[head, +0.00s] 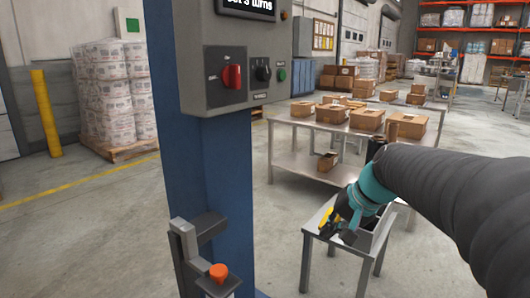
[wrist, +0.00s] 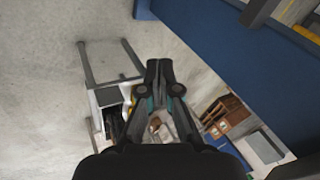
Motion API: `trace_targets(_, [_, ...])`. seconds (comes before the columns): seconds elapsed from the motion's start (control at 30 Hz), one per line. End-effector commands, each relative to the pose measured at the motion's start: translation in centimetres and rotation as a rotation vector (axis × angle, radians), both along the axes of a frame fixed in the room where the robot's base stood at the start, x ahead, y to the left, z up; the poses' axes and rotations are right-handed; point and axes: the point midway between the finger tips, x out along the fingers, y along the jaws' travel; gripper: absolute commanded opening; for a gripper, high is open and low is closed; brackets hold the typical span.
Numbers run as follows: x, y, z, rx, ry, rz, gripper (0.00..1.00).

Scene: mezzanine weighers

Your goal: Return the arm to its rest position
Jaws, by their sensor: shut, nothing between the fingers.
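My arm reaches in from the right in the head view, with a black ribbed sleeve and a teal wrist. My gripper (head: 338,222) is over a small grey metal table (head: 318,212), with yellow visible beside its dark fingers. In the wrist view my gripper (wrist: 158,68) points up the picture, its dark fingertips together with nothing between them. The small table also shows in the wrist view (wrist: 110,97), beyond the gripper and to the left. What lies on the small table is partly hidden by my arm and gripper.
A blue post (head: 205,190) stands close by, carrying a grey control box (head: 235,88) with a red knob (head: 232,76). Behind are a metal table (head: 300,152) with several cartons and open floor.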

Motion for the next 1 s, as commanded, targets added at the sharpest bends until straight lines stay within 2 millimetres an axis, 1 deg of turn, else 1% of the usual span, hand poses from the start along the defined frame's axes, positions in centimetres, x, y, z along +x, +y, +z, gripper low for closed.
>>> trace_targets(0.03, [-2.4,-0.2,-1.0,-0.064,0.004,0.021,0.00])
trace_targets(0.2, [-9.3,-1.5,-4.2,-0.269,0.007,0.100,0.00])
trace_targets(0.27, [-11.5,-1.8,-5.0,-0.331,0.001,0.129,0.00])
trace_targets(0.3, [-12.9,-2.1,-5.6,-0.370,-0.003,0.148,0.00])
trace_targets(0.4, [-16.1,-2.4,-6.8,-0.452,-0.021,0.194,0.00])
trace_targets(0.5, [-18.8,-2.5,-7.6,-0.504,-0.043,0.230,0.00])
trace_targets(0.6, [-20.4,-2.1,-7.6,-0.520,-0.076,0.247,0.00])
trace_targets(0.67, [-20.9,-1.8,-7.2,-0.522,-0.102,0.251,0.00])
trace_targets(0.8, [-21.2,-1.6,-6.1,-0.528,-0.150,0.254,0.00])
trace_targets(1.0, [-21.2,-1.3,-6.0,-0.526,-0.157,0.262,0.00])
